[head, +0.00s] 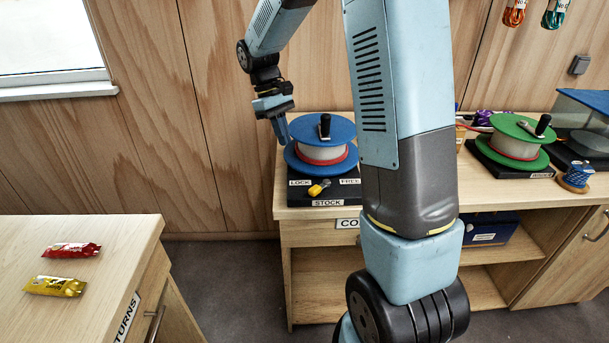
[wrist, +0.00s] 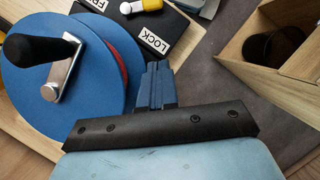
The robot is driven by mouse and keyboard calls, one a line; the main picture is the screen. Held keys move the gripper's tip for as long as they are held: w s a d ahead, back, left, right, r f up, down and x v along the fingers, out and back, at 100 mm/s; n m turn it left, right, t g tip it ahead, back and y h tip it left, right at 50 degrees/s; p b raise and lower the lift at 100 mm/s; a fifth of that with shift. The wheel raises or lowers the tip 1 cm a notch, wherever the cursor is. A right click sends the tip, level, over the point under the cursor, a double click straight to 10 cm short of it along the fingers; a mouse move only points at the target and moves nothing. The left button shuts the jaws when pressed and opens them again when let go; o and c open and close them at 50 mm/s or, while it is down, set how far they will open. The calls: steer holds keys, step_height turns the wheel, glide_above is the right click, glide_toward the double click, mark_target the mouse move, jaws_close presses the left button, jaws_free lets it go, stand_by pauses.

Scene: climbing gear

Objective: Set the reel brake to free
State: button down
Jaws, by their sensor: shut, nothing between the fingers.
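A blue-flanged reel (head: 322,143) with pale line stands on a black base (head: 352,195) at the counter's left end. A short yellow brake lever (head: 316,190) on the base's front lies between the LOCK label (head: 300,183) and the FREE label (head: 349,181); its yellow end leans toward LOCK. My gripper (head: 282,138) is shut and empty, beside the reel's left edge, fingers down. The wrist view shows the shut fingers (wrist: 154,82) close to the blue flange; contact is unclear.
A crank (head: 325,126) rises from the blue reel. A green reel (head: 515,140), a blue thread spool (head: 577,176) and a glass-sided case (head: 585,115) stand farther right. My arm hides the counter's middle. A left table (head: 110,235) holds two wrapped bars.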

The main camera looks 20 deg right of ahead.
mark_target(320, 187)
steer(key=shift+w+f, duration=0.1)
steer(key=shift+f, duration=0.05)
steer(key=x, duration=0.9)
steer(key=shift+d+f, duration=0.1)
steer(key=shift+f, duration=0.15)
steer(key=s, duration=0.1)
steer(key=s+d, duration=0.1)
steer(key=s, duration=0.1)
steer(key=shift+d+f, duration=0.15)
steer(key=shift+s+d, duration=0.25)
steer(key=shift+s, duration=0.25)
steer(key=shift+a, duration=0.15)
